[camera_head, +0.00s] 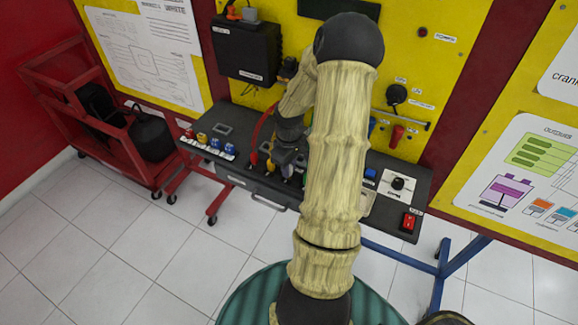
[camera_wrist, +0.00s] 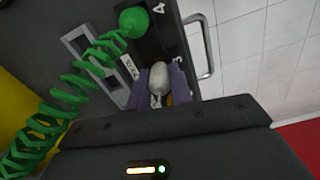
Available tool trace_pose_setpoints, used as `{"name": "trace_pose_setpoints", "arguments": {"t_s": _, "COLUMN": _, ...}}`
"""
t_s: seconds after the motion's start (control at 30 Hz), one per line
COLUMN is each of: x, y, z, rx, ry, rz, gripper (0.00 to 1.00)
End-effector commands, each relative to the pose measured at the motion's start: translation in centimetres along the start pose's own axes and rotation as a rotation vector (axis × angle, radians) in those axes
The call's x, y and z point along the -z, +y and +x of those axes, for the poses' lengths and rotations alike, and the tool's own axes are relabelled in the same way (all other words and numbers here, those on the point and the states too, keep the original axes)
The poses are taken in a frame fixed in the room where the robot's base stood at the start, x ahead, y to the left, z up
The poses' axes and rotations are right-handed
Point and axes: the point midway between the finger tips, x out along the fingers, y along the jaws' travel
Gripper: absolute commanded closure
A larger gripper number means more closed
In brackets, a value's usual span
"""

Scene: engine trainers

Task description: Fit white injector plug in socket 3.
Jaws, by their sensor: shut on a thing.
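In the wrist view, my gripper (camera_wrist: 164,88) is shut on the white injector plug (camera_wrist: 159,76), with one purple-grey finger on each side of it. The plug is over or at the dark socket strip (camera_wrist: 150,45) on the bench top, next to a small white label (camera_wrist: 130,67). Socket 3 is not clearly seen, and I cannot tell whether the plug is seated. A green plug (camera_wrist: 133,21) with a coiled green cable sits beside the mark 4. In the head view, my gripper (camera_head: 286,162) is low over the bench, and the white plug cannot be made out there.
The dark bench (camera_head: 240,172) has a row of coloured knobs (camera_head: 208,141) at left and a red switch (camera_head: 408,222) at right. A front handle (camera_wrist: 206,50) sticks out near my gripper. The coiled green cable (camera_wrist: 50,115) lies close by. A yellow panel (camera_head: 440,60) stands behind.

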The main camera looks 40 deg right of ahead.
Motion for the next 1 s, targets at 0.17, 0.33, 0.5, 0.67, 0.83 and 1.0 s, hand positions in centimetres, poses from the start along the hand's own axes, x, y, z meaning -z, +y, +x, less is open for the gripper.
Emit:
{"name": "trace_pose_setpoints", "arguments": {"t_s": 0.17, "x": 0.00, "y": -0.01, "z": 0.27, "rx": 0.000, "ry": 0.000, "rz": 0.000, "gripper": 1.00}}
{"name": "trace_pose_setpoints", "arguments": {"t_s": 0.33, "x": 0.01, "y": -0.02, "z": 0.48, "rx": 0.000, "ry": 0.000, "rz": 0.000, "gripper": 1.00}}
{"name": "trace_pose_setpoints", "arguments": {"t_s": 0.5, "x": 0.01, "y": -0.02, "z": 0.68, "rx": 0.000, "ry": 0.000, "rz": 0.000, "gripper": 1.00}}
{"name": "trace_pose_setpoints", "arguments": {"t_s": 0.67, "x": 0.01, "y": -0.02, "z": 0.87, "rx": 0.000, "ry": 0.000, "rz": 0.000, "gripper": 1.00}}
{"name": "trace_pose_setpoints", "arguments": {"t_s": 0.83, "x": 0.01, "y": -0.01, "z": 1.08, "rx": 0.000, "ry": 0.000, "rz": 0.000, "gripper": 1.00}}
{"name": "trace_pose_setpoints", "arguments": {"t_s": 1.0, "x": 0.01, "y": -0.01, "z": 1.05, "rx": 0.000, "ry": 0.000, "rz": 0.000, "gripper": 0.68}}
